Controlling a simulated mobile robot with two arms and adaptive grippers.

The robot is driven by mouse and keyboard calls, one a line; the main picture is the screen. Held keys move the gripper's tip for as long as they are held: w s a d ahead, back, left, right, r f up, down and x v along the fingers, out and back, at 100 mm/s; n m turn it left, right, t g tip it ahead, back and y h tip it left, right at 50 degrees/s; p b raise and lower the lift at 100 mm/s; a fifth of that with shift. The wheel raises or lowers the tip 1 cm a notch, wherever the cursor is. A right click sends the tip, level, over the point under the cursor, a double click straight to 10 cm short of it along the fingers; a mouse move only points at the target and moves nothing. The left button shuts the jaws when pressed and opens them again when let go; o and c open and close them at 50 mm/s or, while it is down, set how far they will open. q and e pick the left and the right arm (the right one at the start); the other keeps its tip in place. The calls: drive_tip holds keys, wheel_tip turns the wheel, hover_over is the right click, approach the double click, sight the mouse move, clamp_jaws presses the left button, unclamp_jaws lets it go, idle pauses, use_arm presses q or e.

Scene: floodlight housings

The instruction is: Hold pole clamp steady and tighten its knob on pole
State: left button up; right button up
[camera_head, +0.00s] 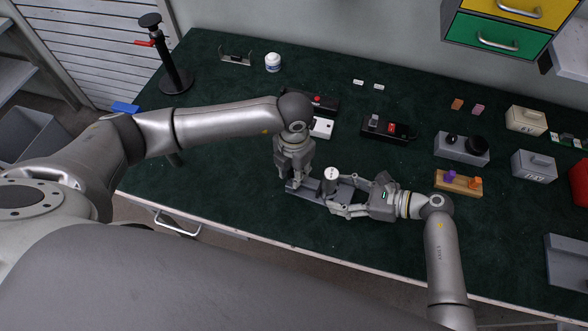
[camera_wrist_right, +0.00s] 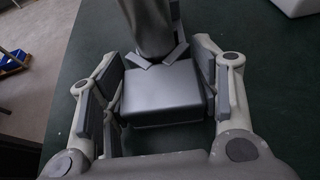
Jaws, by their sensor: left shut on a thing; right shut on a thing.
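A short grey pole (camera_head: 331,175) with a pale round top stands upright near the table's front edge; it also shows in the right wrist view (camera_wrist_right: 148,25). A grey block (camera_wrist_right: 162,100), which looks like the pole clamp, sits against the pole. My right gripper (camera_head: 337,198) comes from the right and is shut on this block, one finger on each side. My left gripper (camera_head: 294,180) points down just left of the pole, shut on a small grey part at a flat grey base (camera_head: 306,193). Its fingers hide that part, so I cannot make out the knob.
A black stand (camera_head: 174,75) with a red lever is at the back left. Behind the grippers lie a black device (camera_head: 385,128) and a white box (camera_head: 321,128). Right are a wooden block (camera_head: 458,184) and grey boxes (camera_head: 461,150).

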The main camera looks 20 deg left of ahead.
use_arm(q)
drive_tip(key=shift+m, duration=0.8)
drive_tip(key=shift+c, duration=0.3)
drive_tip(key=shift+m, duration=0.9)
drive_tip(key=shift+a+m, duration=0.1)
drive_tip(key=shift+m, duration=2.1)
drive_tip(key=o, duration=1.1)
drive_tip(key=shift+c, duration=0.2)
wheel_tip(320, 180, up, 12)
